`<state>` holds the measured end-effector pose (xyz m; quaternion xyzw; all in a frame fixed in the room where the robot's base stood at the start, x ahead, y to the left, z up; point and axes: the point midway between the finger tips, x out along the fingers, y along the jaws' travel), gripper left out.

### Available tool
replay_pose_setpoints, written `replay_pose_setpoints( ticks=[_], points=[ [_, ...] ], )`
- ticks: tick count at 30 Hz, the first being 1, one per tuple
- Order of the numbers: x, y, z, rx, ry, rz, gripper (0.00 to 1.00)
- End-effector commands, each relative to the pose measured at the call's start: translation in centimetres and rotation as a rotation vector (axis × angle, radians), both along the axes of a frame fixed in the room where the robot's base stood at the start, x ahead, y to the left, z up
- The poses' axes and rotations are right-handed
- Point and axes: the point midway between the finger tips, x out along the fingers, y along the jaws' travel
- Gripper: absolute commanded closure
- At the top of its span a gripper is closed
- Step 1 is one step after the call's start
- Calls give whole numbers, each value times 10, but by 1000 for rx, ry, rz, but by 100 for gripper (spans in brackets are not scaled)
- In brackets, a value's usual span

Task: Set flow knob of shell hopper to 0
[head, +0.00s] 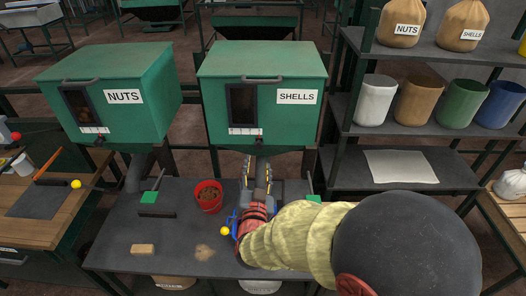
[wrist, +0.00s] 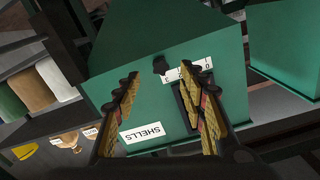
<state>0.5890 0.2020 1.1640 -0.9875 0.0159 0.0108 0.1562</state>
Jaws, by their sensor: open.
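The green shell hopper (head: 224,108) stands at the centre of the head view, with a SHELLS label (head: 297,97). A white scale strip (head: 244,131) is low on its front; the small dark flow knob (head: 260,140) is near the strip's right end. In the wrist view the hopper (wrist: 140,103) appears upside down. The knob (wrist: 160,66) is at the left end of the strip (wrist: 190,71) there, whose marks are too small to read surely. My gripper (head: 256,163) is open and empty, below and in front of the knob; it also frames the knob in the wrist view (wrist: 160,80).
A green NUTS hopper (head: 85,100) with its own strip stands left. The dark table (head: 175,230) below holds a red bucket (head: 208,196), a green-topped tool (head: 150,197) and a sponge-like block (head: 142,249). A shelf (head: 420,175) with buckets and sacks is at right.

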Motion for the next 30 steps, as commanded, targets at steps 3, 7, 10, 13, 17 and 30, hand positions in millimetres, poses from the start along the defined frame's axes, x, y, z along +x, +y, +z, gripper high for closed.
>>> replay_pose_setpoints(
  ticks=[3, 7, 10, 13, 17, 30],
  points=[
    [4, -3, 7, -1, -28, -9, 58],
    [18, -3, 7, -1, -28, -9, 58],
    [34, -4, 6, -1, -27, -10, 58],
    [49, -4, 6, -1, -27, -9, 58],
    [66, -5, 7, -1, -27, -8, 58],
    [78, -5, 7, -1, -26, -6, 58]
  ],
)
